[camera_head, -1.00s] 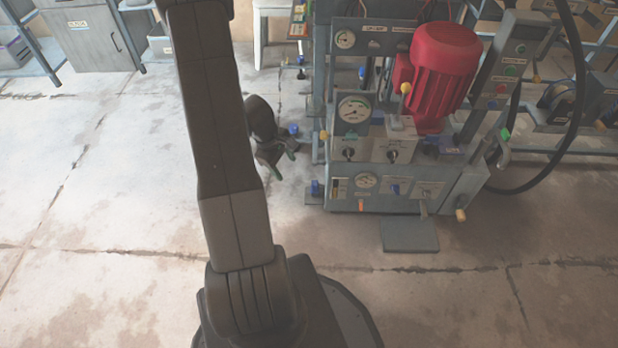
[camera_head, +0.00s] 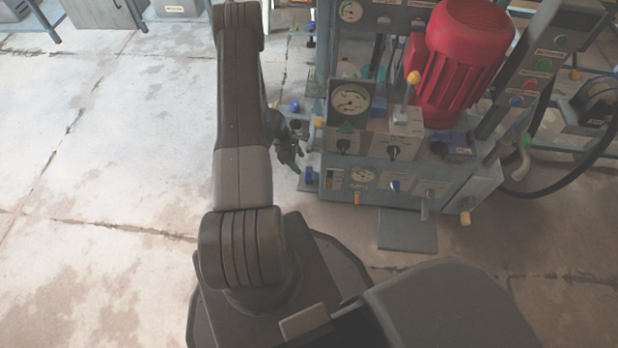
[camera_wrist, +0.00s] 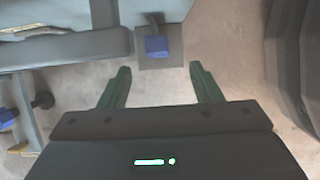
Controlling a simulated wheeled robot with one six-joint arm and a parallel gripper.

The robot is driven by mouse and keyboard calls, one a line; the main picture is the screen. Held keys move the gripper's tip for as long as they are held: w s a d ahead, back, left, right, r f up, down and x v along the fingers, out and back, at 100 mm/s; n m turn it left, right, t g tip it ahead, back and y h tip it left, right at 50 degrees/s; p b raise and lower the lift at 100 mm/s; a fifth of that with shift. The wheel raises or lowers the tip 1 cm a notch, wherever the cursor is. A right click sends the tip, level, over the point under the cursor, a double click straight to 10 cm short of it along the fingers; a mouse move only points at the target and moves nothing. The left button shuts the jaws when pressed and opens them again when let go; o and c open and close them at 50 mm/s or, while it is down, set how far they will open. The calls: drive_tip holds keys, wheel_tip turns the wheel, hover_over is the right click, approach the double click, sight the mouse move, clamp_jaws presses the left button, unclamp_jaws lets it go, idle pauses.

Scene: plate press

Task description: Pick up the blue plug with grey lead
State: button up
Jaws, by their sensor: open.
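A blue block (camera_wrist: 157,46), which looks like the blue plug, sits on a small grey bracket in the wrist view. A short dark grey piece rises from it; whether this is the grey lead I cannot tell. It lies beyond my fingertips, roughly midway between them, apart from both. What seems to be the same blue piece (camera_head: 309,177) shows at the press's lower left side in the head view. My gripper (camera_wrist: 160,72) is open and empty, with two green fingers. In the head view my gripper (camera_head: 293,160) hangs close beside the press, partly hidden by my arm.
The grey press (camera_head: 350,190) with a red motor (camera_head: 468,55) stands just right of my gripper. Another blue piece (camera_head: 295,106) is farther back. A yellow-knobbed lever (camera_head: 413,78) sticks up from the press. The floor (camera_head: 110,150) left of my arm is clear.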

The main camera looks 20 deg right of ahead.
sight(307, 173)
drive_tip(key=b+x, duration=0.1)
drive_tip(key=x, duration=0.2)
drive_tip(key=b+x, duration=0.1)
drive_tip(key=x, duration=0.5)
drive_tip(key=shift+w+f+b, duration=0.25)
drive_tip(key=shift+f+b, duration=0.15)
drive_tip(key=shift+f, duration=0.05)
drive_tip(key=shift+a+r, duration=0.1)
drive_tip(key=c, duration=1.1)
drive_tip(key=shift+c, duration=0.2)
drive_tip(key=shift+r, duration=0.1)
